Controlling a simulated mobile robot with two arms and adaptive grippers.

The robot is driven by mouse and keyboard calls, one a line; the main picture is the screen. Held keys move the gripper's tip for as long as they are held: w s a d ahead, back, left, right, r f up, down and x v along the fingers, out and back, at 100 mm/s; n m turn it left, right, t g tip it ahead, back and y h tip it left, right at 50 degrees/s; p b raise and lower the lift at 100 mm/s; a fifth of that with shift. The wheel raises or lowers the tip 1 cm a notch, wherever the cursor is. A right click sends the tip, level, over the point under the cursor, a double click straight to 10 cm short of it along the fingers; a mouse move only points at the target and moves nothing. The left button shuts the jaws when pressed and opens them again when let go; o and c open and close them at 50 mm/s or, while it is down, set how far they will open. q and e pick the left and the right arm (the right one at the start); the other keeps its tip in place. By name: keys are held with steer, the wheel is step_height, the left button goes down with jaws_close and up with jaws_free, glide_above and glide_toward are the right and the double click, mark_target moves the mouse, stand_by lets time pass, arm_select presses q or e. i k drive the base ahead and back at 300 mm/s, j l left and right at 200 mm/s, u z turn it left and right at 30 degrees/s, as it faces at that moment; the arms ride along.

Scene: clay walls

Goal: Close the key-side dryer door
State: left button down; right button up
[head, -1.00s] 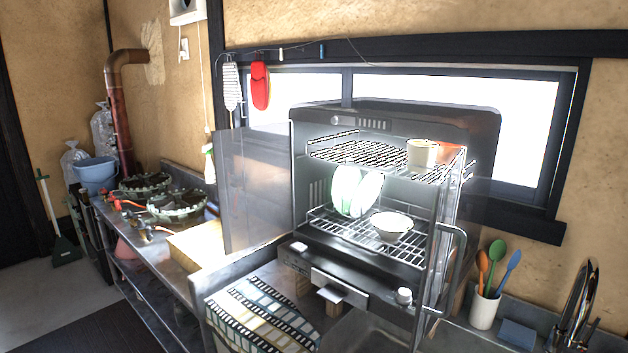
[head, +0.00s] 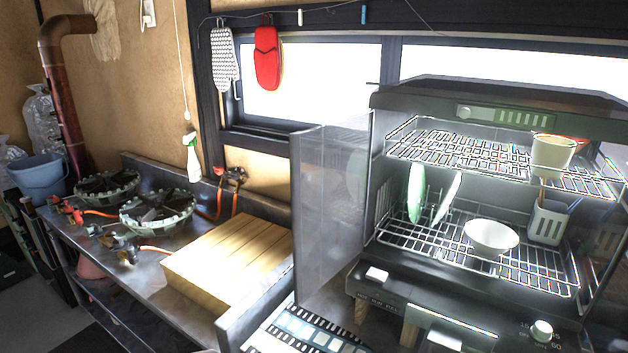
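The dish dryer (head: 470,325) stands at the right with its front open. Its left door (head: 328,220), a see-through grey panel, is swung open toward me and stands clear of the front opening. A dark, glassy panel (head: 606,265) at the right picture edge looks like part of the right door; most of it is cut off. I cannot tell which door is the key-side one. Inside are wire racks with a cup (head: 551,157), upright plates (head: 417,192), a white bowl (head: 491,236) and a utensil holder (head: 547,222). Neither of my grippers shows.
A steel counter (head: 140,270) runs along the left with two gas burners (head: 157,208) and a wooden board (head: 228,255). A film-strip patterned cloth (head: 300,330) lies below the left door. A red mitt (head: 267,58) hangs above.

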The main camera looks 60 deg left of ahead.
mark_target(330, 162)
steer(key=k+j, duration=0.1)
steer(key=j, duration=0.3)
steer(key=k+j, duration=0.15)
steer(key=j, duration=0.3)
steer(key=k+j, duration=0.1)
steer(key=j, duration=0.3)
steer(key=k+j+z, duration=0.1)
steer(key=j, duration=0.35)
steer(key=k+j, duration=0.15)
steer(key=j, duration=0.25)
steer(key=k+j, duration=0.15)
steer(key=j, duration=0.25)
